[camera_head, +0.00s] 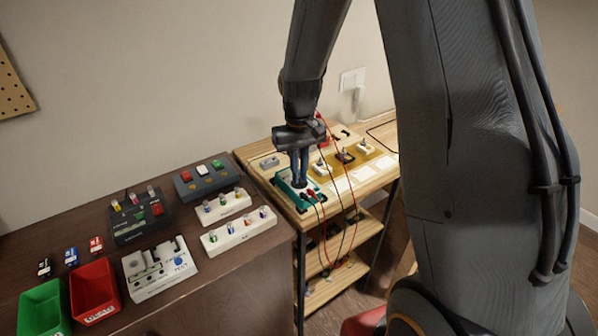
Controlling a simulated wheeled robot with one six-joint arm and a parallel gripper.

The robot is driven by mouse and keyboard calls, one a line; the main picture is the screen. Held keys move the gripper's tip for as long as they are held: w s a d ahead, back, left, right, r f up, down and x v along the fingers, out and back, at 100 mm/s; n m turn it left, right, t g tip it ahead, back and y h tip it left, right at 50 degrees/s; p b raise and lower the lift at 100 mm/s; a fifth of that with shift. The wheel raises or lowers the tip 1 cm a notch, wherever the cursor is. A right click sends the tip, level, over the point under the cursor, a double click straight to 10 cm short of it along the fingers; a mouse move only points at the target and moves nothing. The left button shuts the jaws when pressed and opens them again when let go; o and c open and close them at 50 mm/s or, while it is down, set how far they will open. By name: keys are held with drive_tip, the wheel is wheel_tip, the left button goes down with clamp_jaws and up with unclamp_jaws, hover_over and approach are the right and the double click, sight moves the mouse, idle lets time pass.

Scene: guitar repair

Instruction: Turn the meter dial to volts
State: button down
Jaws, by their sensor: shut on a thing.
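The meter (284,187) is a teal-edged device lying at the left front of the light wooden bench. Red and black leads run from its front end. My gripper (300,182) points straight down over the meter, with its fingers at the meter's face. It is shut on the meter's dial, as far as the view shows. The fingers hide the dial, so its pointer and the volts mark cannot be read.
Left is a dark table (215,285) with a green bin (44,308), a red bin (95,292), a white tester (160,268) and racks of small parts. On the light bench (372,186), a yellow mat (372,160) lies right of the meter. Leads hang over its front edge.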

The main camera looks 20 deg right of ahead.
drive_tip(key=shift+m+p, duration=0.3)
drive_tip(key=shift+m, duration=1.7)
drive_tip(key=c, duration=1.8)
unclamp_jaws()
drive_tip(key=shift+c, duration=0.2)
wheel_tip(320, 180, up, 8)
drive_tip(key=b, duration=0.2)
drive_tip(key=shift+f, duration=0.1)
